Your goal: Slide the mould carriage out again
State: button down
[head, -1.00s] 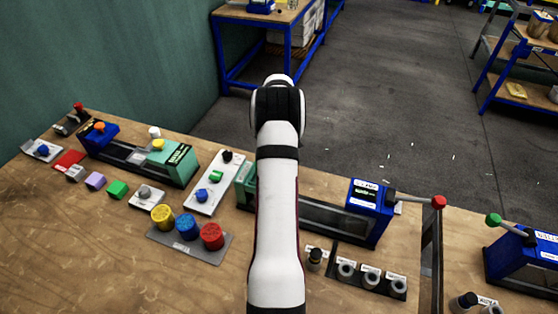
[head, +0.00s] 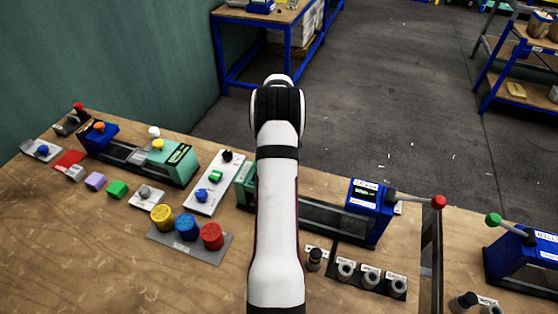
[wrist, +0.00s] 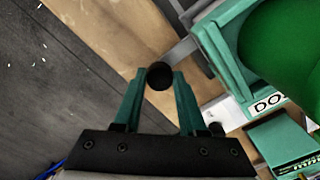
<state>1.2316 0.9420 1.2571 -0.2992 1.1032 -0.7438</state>
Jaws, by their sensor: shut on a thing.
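In the wrist view, the two teal fingers of my gripper (wrist: 159,80) are closed on a black round knob (wrist: 159,74). A grey bar (wrist: 182,50) runs near the knob to a teal body (wrist: 208,45) with a white label. In the head view, my arm hides my gripper and the middle of a press unit. Its teal end block (head: 246,185) shows left of my arm, and its dark bed (head: 335,218) and blue press head (head: 370,208) show to the right. I cannot make out the mould carriage separately.
A red-knobbed lever (head: 438,202) sticks out right of the blue head. A second unit (head: 140,155) stands at the left, and a switch panel (head: 214,183) lies between. Colored knobs (head: 187,227) and labelled round parts (head: 370,279) are near the front. A large green shape (wrist: 285,45) crowds the wrist view.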

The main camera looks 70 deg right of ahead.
dwell(0.8)
jog(key=s, duration=1.2)
jog(key=shift+c, duration=2.3)
grip_release()
jog(key=shift+r, duration=0.1)
notch_tip(320, 180, up, 16)
jog(key=shift+f, duration=0.2)
